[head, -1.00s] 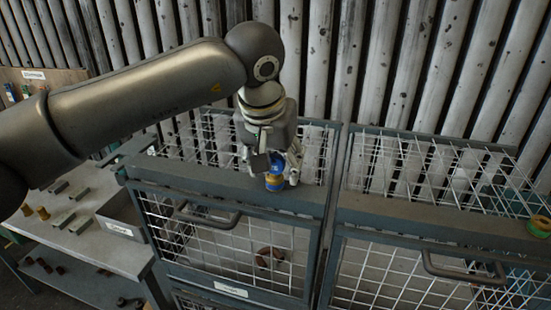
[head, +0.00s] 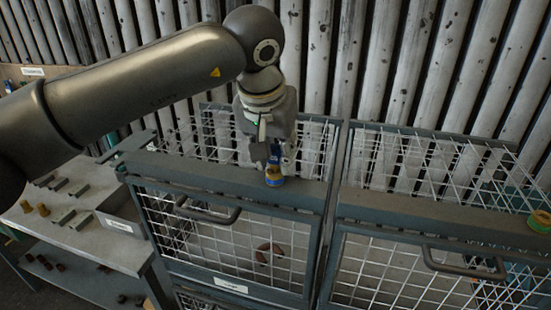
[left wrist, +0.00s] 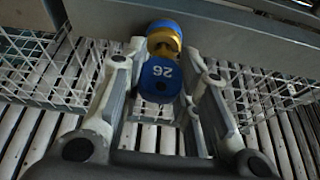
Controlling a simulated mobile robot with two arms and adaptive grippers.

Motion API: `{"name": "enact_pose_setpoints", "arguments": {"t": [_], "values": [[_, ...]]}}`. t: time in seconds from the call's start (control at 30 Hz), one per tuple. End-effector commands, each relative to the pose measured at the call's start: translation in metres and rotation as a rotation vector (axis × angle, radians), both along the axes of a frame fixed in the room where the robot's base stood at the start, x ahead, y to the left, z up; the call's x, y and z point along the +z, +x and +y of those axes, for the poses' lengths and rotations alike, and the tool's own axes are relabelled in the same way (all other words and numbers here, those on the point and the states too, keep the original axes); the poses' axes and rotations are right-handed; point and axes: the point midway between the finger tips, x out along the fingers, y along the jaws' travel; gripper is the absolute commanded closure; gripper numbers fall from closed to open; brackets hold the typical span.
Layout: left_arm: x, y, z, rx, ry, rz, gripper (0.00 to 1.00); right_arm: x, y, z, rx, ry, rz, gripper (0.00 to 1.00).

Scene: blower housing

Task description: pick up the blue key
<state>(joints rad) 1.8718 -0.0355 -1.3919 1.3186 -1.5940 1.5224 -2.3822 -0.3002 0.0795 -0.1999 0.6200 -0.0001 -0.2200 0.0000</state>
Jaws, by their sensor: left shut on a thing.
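The blue key (head: 275,152) is in my left gripper (head: 275,160), above the front beam of the left wire cage. In the left wrist view, its blue body (left wrist: 160,80) bears the number 26 and sits between the two fingers (left wrist: 158,75). A brass-yellow and blue round piece (head: 274,176) stands on the beam just under the key, and also shows past the key in the left wrist view (left wrist: 165,38). I cannot tell whether key and round piece touch. My right gripper is not in view.
The left cage's beam (head: 220,182) and handle (head: 207,211) lie in front. A green and yellow round piece (head: 540,221) sits on the right cage's beam. A grey bench (head: 110,250) with small blocks stands at left.

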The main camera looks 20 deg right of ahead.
Motion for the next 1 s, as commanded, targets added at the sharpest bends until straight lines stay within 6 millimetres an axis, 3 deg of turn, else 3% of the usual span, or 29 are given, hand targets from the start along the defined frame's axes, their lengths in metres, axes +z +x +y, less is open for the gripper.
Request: {"name": "enact_pose_setpoints", "arguments": {"t": [0.17, 0.47, 0.7, 1.0], "values": [[0.019, -0.001, -0.001, 0.0, -0.002, -0.003, 0.91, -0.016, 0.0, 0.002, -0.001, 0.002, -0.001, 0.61], [0.084, -0.015, 0.053, 0.0, -0.005, -0.004, 0.91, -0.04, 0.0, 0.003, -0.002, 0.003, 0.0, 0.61], [0.106, -0.031, 0.107, -0.001, -0.003, -0.001, 0.91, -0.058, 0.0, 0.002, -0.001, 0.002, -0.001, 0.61], [0.12, -0.039, 0.133, -0.004, 0.0, 0.001, 0.91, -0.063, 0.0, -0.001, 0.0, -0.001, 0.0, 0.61]]}}
